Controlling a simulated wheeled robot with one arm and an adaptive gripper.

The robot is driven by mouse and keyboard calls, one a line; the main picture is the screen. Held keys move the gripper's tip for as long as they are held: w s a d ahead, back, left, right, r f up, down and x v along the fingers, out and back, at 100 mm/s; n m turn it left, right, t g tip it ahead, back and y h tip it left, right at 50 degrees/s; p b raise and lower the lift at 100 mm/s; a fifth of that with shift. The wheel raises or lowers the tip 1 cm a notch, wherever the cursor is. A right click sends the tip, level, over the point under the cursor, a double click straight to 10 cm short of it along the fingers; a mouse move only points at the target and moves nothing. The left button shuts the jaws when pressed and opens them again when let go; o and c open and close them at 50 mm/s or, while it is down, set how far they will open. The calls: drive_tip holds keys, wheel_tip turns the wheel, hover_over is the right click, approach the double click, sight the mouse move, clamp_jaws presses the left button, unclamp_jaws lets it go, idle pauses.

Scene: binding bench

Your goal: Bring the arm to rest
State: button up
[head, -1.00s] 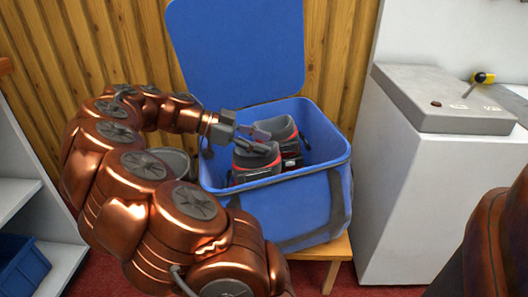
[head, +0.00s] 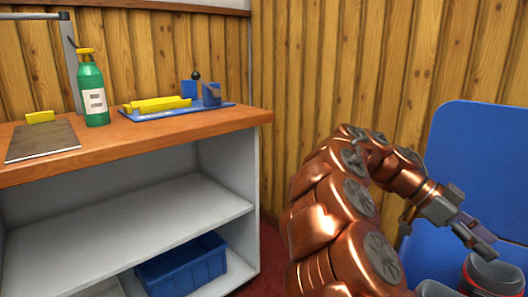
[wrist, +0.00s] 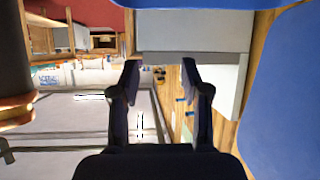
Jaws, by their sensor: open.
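My gripper (head: 480,238) is at the lower right of the head view, at the end of my copper-coloured arm. It is open and nothing shows between its fingers. It is beside the raised blue lid (head: 480,160) and above a dark grey thing with a red band (head: 492,275), partly cut off by the picture's edge. In the wrist view, the two dark fingers of my gripper (wrist: 160,72) stand apart with clear space between them. The body of the blue box is out of the head view.
A wooden-topped bench (head: 215,118) stands at the left. It carries a green bottle (head: 92,92), a blue-based device with a yellow bar (head: 160,104) and a grey plate (head: 42,142). A blue bin (head: 182,265) sits on the shelf below. A plank wall (head: 330,70) is behind.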

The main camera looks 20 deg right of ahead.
drive_tip(key=s+a+r+n+t+y+p, duration=0.15)
drive_tip(key=a+r+n+t+p, duration=0.45)
drive_tip(key=a+r+n+p, duration=1.2)
drive_tip(key=s+a+r+n+t+y+p, duration=0.1)
drive_tip(key=a+r+n+p, duration=0.3)
drive_tip(key=a+p, duration=0.4)
drive_tip(key=s+a+r+n+t+y+p, duration=0.2)
drive_tip(key=a+n+p, duration=0.5)
drive_tip(key=p, duration=0.9)
wheel_tip(320, 180, up, 2)
drive_tip(key=shift+s+a+r+y+p, duration=0.25)
drive_tip(key=shift+s+a+y+p, duration=0.05)
drive_tip(key=shift+s+a+y, duration=0.6)
drive_tip(key=shift+w+d, duration=0.1)
drive_tip(key=shift+d, duration=0.05)
drive_tip(key=shift+c, duration=0.4)
drive_tip(key=shift+d, duration=0.1)
